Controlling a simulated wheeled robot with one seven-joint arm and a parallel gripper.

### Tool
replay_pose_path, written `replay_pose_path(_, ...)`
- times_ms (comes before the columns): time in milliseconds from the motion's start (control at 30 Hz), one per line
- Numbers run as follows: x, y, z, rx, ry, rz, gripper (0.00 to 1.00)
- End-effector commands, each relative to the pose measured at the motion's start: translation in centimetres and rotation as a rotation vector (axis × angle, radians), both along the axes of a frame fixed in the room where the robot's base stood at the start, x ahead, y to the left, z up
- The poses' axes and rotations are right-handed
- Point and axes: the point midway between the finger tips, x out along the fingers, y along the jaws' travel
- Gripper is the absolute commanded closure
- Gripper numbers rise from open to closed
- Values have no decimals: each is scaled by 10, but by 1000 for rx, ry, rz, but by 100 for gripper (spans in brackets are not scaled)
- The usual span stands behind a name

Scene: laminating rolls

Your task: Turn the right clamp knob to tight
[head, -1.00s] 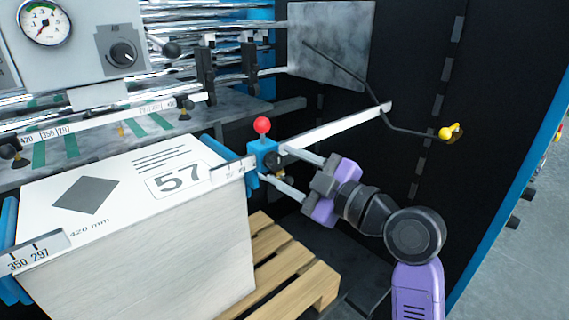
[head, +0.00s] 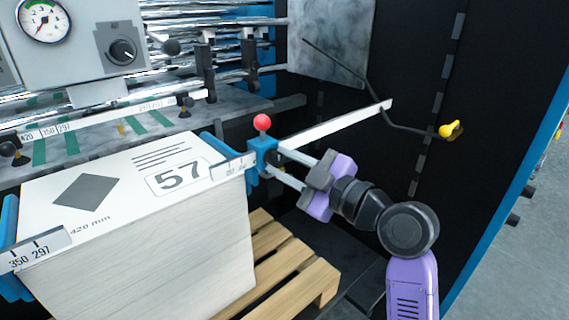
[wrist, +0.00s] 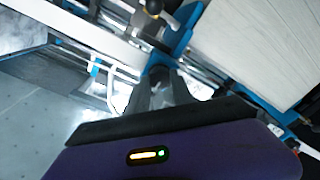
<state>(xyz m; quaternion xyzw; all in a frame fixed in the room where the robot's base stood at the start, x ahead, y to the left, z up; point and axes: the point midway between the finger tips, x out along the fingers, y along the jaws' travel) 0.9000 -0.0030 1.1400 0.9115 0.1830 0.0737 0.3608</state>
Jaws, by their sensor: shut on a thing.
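The right clamp is a blue block (head: 262,150) with a red ball (head: 262,121) on top, at the right edge of the paper stack. Its dark knob (head: 276,158) sits on the block's right side, partly hidden by my fingers. My gripper (head: 285,168) reaches in from the right and is shut on this knob. In the wrist view, the fingertips of my gripper (wrist: 158,86) close around the dark round knob (wrist: 159,71). The knob's pointer or marks cannot be made out.
The white paper stack (head: 200,235) stands left of the clamp, on a wooden pallet (head: 300,265). A white ruled bar (head: 345,130) runs behind my gripper toward a dark bent rod with a yellow end (head: 449,131). A control panel (head: 75,45) is at the upper left.

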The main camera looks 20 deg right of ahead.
Motion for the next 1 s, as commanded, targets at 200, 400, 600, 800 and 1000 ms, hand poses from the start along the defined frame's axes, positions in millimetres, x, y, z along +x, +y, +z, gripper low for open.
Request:
replay_pose_path(200,0,-1,-1,104,35,-1,100)
replay_pose_path(400,0,0,-1,264,87,1,100)
replay_pose_path(600,0,-1,0,447,145,-1,100)
replay_pose_path(800,0,-1,0,628,205,0,100)
replay_pose_path(1000,0,0,-1,808,264,-1,100)
